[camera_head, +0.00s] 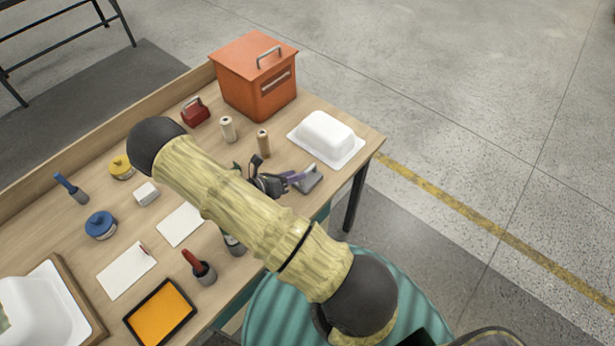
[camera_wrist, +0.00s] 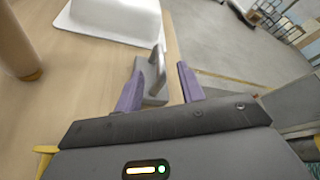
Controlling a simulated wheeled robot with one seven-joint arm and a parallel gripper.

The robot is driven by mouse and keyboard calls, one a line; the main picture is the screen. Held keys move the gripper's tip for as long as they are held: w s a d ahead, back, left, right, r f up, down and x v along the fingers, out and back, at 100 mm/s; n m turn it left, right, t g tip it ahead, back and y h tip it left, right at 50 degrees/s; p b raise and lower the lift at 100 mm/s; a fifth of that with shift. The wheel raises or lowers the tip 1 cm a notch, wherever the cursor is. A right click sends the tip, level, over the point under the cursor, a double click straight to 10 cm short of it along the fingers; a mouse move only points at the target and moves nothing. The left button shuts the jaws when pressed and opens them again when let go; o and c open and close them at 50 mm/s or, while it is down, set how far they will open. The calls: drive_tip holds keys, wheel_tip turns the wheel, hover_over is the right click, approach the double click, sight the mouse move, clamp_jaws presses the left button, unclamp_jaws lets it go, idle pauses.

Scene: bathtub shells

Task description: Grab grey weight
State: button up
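The grey weight (camera_head: 311,179) sits near the right edge of the workbench, a flat grey body with a raised handle. It also shows in the wrist view (camera_wrist: 154,88), lying just ahead of and partly between my purple fingers. My gripper (camera_head: 292,179) is beside its left side in the head view. In the wrist view my gripper (camera_wrist: 160,76) has its fingers well apart. The left finger overlaps the weight's left edge in the picture, and a gap shows before the right finger. I cannot tell whether a finger touches it.
A white moulded shell (camera_head: 326,134) lies close behind the weight. A brown bottle (camera_head: 263,143), a cream bottle (camera_head: 227,129), a red handled object (camera_head: 195,111) and an orange box (camera_head: 255,77) stand farther back. The bench edge is close on the right.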

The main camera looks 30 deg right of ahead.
sight(307, 169)
drive_tip(key=p+x, duration=0.1)
drive_tip(key=x, duration=0.5)
idle(0.3)
drive_tip(key=shift+a, duration=0.1)
drive_tip(key=shift+c, duration=0.5)
clamp_jaws()
drive_tip(key=shift+r, duration=0.15)
idle(1.0)
